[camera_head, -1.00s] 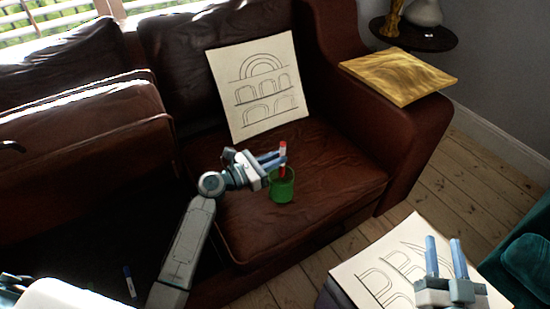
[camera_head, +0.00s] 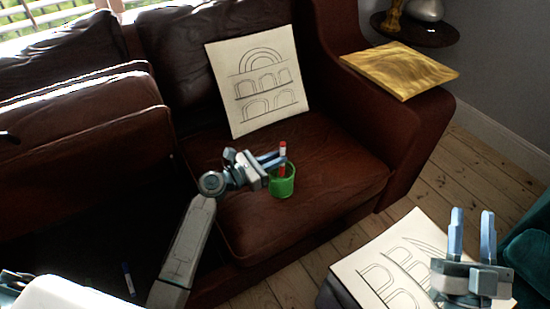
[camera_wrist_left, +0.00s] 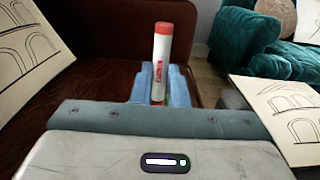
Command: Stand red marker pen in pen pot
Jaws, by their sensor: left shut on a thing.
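The red marker pen (camera_head: 283,150) is upright, with a white barrel and red cap. My left gripper (camera_head: 277,160) is shut on it. In the left wrist view the marker (camera_wrist_left: 162,50) rises between the fingers. The green pen pot (camera_head: 284,184) stands on the brown sofa seat, and the marker's lower end is at or inside its mouth. I cannot tell whether it touches the bottom. My right gripper (camera_head: 472,235) is open and empty, above a sheet with drawn arches at the lower right.
A sheet with arch drawings (camera_head: 258,82) leans on the sofa back. A yellow flat panel (camera_head: 400,68) lies on the armrest. Another drawn sheet (camera_head: 375,270) lies at the lower right. A blue-and-white marker (camera_head: 128,279) lies at the lower left.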

